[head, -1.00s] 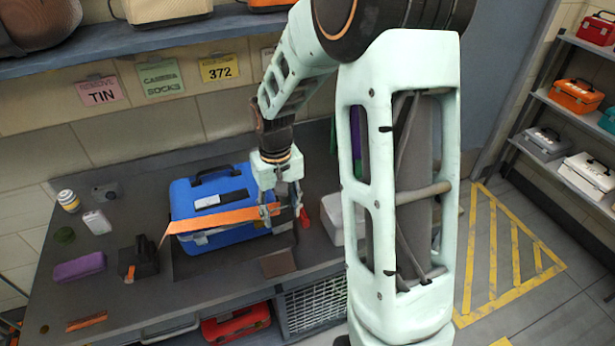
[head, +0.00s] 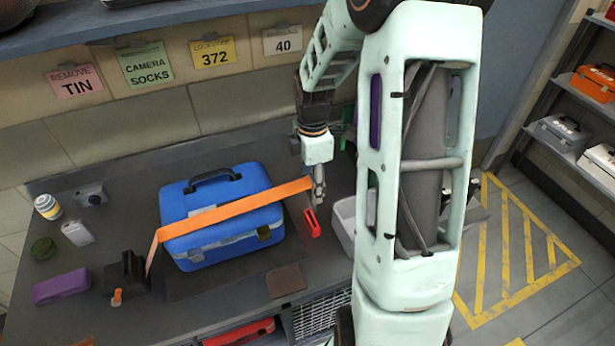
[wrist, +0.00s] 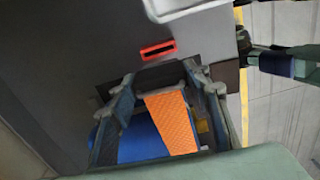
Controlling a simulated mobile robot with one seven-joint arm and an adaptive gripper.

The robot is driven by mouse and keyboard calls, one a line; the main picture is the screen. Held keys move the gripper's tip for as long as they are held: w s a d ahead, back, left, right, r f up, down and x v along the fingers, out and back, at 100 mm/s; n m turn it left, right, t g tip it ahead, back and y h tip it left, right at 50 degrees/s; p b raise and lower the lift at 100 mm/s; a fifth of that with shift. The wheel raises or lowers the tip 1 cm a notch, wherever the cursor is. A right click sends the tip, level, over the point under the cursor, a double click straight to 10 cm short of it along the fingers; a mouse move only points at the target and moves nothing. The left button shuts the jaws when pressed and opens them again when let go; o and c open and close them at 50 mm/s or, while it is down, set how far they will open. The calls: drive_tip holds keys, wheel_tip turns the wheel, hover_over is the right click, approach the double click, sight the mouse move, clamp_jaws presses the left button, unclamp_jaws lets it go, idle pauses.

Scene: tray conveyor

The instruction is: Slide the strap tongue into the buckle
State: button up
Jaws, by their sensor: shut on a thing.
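An orange strap (head: 230,210) runs from a dark ratchet block (head: 124,276) on the left, up and across the blue case (head: 185,203), to my gripper (head: 318,197). My gripper is shut on the strap's right end. The wrist view shows the orange strap (wrist: 172,122) between my fingers (wrist: 160,80), with the tongue end hidden in the grip. The red buckle (head: 312,222) lies on the bench right of the case, just below my gripper. In the wrist view the buckle (wrist: 158,50) shows a dark slot and is apart from my fingers, beyond their tips.
A light grey bin (head: 343,222) stands right of the buckle. A brown pad (head: 286,281) lies in front of the case.

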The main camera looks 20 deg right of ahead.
drive_tip(key=shift+w+d+n, duration=0.15)
drive_tip(key=shift+n, duration=0.15)
drive_tip(key=shift+f+b, duration=1.9)
drive_tip(key=shift+f, duration=1.05)
drive_tip(key=shift+f+b, duration=1.45)
drive_tip(key=shift+f, duration=1.15)
drive_tip(key=o, duration=1.3)
drive_tip(key=shift+r, duration=0.15)
wheel_tip(320, 180, up, 12)
drive_tip(key=shift+f, duration=0.1)
